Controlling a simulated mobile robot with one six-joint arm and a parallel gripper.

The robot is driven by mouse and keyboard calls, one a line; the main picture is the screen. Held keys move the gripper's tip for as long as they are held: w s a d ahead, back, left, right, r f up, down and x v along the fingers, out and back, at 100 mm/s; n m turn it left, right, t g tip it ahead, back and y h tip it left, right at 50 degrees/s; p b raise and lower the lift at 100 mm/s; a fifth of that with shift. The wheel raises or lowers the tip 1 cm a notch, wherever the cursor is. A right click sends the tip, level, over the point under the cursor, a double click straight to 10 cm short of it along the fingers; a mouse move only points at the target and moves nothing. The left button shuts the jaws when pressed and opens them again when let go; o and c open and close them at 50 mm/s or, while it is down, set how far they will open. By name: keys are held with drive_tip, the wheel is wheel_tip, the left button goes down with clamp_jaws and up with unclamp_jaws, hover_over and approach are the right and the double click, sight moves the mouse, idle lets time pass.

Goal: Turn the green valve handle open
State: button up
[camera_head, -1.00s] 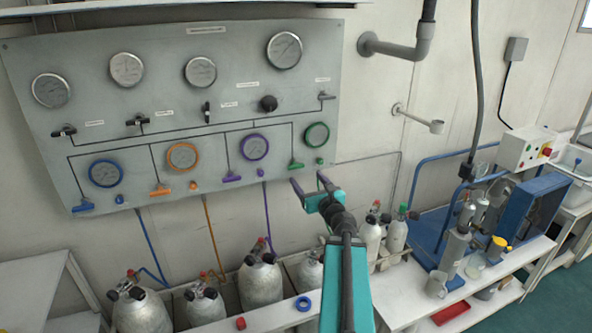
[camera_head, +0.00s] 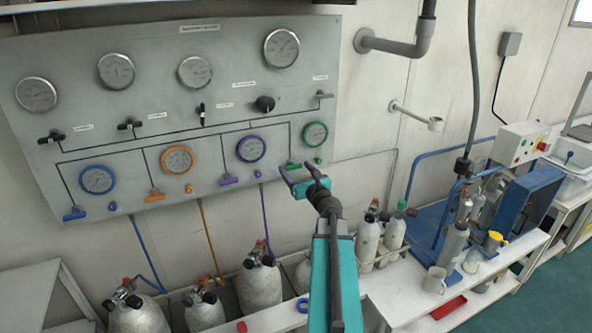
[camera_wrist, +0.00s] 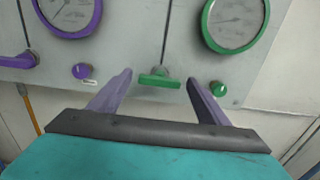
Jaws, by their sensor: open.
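The green valve handle (camera_head: 292,166) sits low on the grey panel, left of and below the green-rimmed gauge (camera_head: 315,134). In the wrist view the green handle (camera_wrist: 159,81) lies horizontal, across the vertical line above it. My gripper (camera_head: 299,172) is just in front of it in the head view and partly overlaps it. In the wrist view my open gripper (camera_wrist: 160,80) has one finger to the left and one to the right of the handle, with a gap on both sides. I cannot tell how far the fingertips are from the panel.
A small green knob (camera_wrist: 218,89) is close to my right finger, and a purple knob (camera_wrist: 82,71) is left of my left finger. A purple handle (camera_head: 228,181) is further left. Grey cylinders (camera_head: 259,285) stand below the panel.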

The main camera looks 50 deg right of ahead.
drive_tip(key=c, duration=1)
drive_tip(key=shift+d, duration=0.15)
drive_tip(key=shift+c, duration=0.3)
